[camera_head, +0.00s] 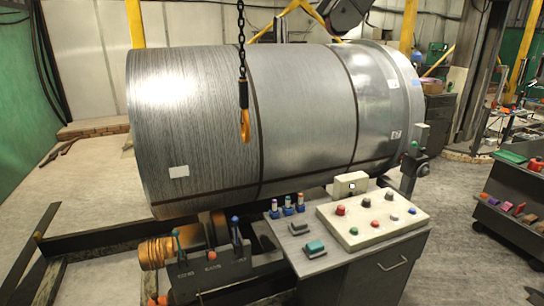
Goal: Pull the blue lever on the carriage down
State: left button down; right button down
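A blue-knobbed lever (236,227) stands roughly upright at the right end of a dark lever block (212,272), low and left of centre. A teal-knobbed lever (177,241) stands at the block's left end. Between them is a brownish shape that I cannot make out clearly. Small labels on the block's front are too small to read surely. The block sits in front of a large metal drum (300,110). Neither of my grippers can be made out in this view.
A control panel (372,218) with coloured buttons sits on a grey cabinet (345,270) right of the levers. Several small blue-based items (288,209) stand on the cabinet. A yellow hook (245,125) hangs on a chain before the drum. A dark tool cart (515,200) stands right.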

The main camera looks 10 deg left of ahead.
aim_at(235, 219)
jog(key=z, duration=0.25)
jog(key=j+z, duration=0.7)
jog(key=j, duration=0.25)
jog(key=j+z, duration=0.15)
jog(key=j, duration=0.4)
jog(key=k+j+z, duration=0.1)
jog(key=j, duration=1)
jog(key=k+j, duration=0.15)
jog(key=j, duration=0.9)
jog(key=k+z, duration=0.05)
